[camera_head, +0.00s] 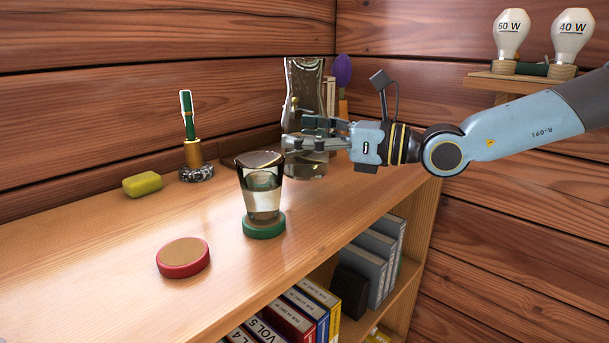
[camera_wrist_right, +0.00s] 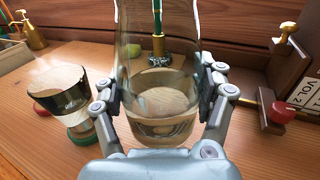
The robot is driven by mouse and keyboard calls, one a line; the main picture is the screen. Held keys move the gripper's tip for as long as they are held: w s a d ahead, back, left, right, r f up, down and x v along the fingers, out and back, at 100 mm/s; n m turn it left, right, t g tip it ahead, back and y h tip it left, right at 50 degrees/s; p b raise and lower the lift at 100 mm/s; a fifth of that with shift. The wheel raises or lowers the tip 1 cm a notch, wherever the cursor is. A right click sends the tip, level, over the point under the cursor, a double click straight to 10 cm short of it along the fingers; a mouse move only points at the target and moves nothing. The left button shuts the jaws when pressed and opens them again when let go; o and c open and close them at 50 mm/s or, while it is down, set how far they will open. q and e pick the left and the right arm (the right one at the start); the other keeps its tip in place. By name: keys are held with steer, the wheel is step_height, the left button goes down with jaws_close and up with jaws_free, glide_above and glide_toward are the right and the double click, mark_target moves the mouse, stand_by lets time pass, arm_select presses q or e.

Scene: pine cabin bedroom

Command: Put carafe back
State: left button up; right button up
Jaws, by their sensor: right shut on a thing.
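The carafe (camera_head: 305,75) is tall clear glass with some water low inside, at the back right of the wooden cabinet top. My right gripper (camera_head: 312,138) reaches in from the right and is shut on its lower body; the fingers sit on both sides of the carafe (camera_wrist_right: 160,60) in the right wrist view. It looks upright; I cannot tell whether its base touches the wood. A glass of water (camera_head: 262,190) stands on a green coaster (camera_head: 264,228) just left of the carafe. A red coaster with a cork top (camera_head: 183,256) lies empty at the front. My left gripper is not in view.
A green pen in a brass holder (camera_head: 193,155) and a yellow-green soap-like block (camera_head: 142,184) stand along the back. Books (camera_head: 300,310) fill the shelf below. Two bulbs (camera_head: 511,35) sit on a wall shelf. The front left of the top is clear.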

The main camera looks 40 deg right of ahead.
mark_target(305, 158)
step_height(305, 158, down, 4)
steer(key=b, duration=0.3)
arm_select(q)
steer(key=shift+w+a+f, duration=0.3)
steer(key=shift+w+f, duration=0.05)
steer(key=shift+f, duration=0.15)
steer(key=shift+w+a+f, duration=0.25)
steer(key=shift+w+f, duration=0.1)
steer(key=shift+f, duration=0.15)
arm_select(e)
steer(key=shift+r, duration=0.15)
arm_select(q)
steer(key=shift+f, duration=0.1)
arm_select(e)
steer(key=o, duration=1.8)
steer(key=shift+f, duration=0.2)
steer(key=shift+c, duration=0.2)
